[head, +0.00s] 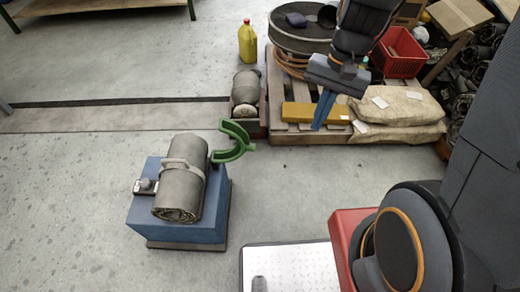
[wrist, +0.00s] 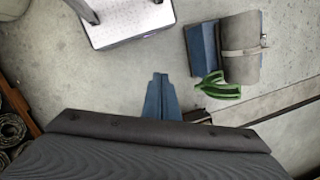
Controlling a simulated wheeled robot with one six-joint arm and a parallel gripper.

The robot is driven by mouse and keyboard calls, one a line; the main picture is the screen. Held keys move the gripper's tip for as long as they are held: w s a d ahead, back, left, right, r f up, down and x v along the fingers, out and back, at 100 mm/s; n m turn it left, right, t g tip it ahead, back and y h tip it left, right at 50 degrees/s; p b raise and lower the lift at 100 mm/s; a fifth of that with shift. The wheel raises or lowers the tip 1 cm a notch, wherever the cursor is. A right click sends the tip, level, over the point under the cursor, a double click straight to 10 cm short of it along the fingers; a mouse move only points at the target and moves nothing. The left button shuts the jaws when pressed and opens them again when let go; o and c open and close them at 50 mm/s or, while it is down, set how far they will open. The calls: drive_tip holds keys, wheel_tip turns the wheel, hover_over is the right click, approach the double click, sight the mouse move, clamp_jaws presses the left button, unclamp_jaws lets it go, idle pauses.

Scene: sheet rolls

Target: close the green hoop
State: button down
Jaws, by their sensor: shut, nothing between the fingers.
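The green hoop (head: 233,142) is a curved half-ring standing open at the right rear of the blue block (head: 210,218). A grey sheet roll (head: 181,180) lies on top of that block, with a pale strap around its middle. In the wrist view the green hoop (wrist: 219,87) shows beside the roll (wrist: 240,55), right of my fingers. My gripper (head: 318,127) is shut and empty, its blue fingers pointing down, well to the right of the hoop and apart from it. It also shows in the wrist view (wrist: 160,75).
A small grey knob unit (head: 146,186) sits on the block's left side. Behind are another roll (head: 246,90), a yellow jug (head: 247,42), and a wooden pallet (head: 300,135) with sacks (head: 405,104) and a red crate (head: 400,55). Bare floor lies between hoop and gripper.

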drive_tip(key=w+a+f+m+y+b, duration=0.2)
drive_tip(key=w+f+m, duration=0.35)
drive_tip(key=f, duration=0.45)
drive_tip(key=w+a+f+m+y+b, duration=0.1)
drive_tip(key=w+f+m+y+b, duration=0.15)
drive_tip(key=w+f+m, duration=0.6)
drive_tip(key=w+a+f+m+y+b, duration=0.2)
drive_tip(key=f+m+b, duration=0.1)
drive_tip(key=f, duration=0.9)
drive_tip(key=a+f, duration=0.5)
drive_tip(key=a, duration=0.3)
drive_tip(key=shift+w+a, duration=0.2)
drive_tip(key=shift+w, duration=0.15)
drive_tip(key=shift+r+h+p, duration=0.2)
drive_tip(key=shift+h+p, duration=0.05)
drive_tip(key=shift+p, duration=0.1)
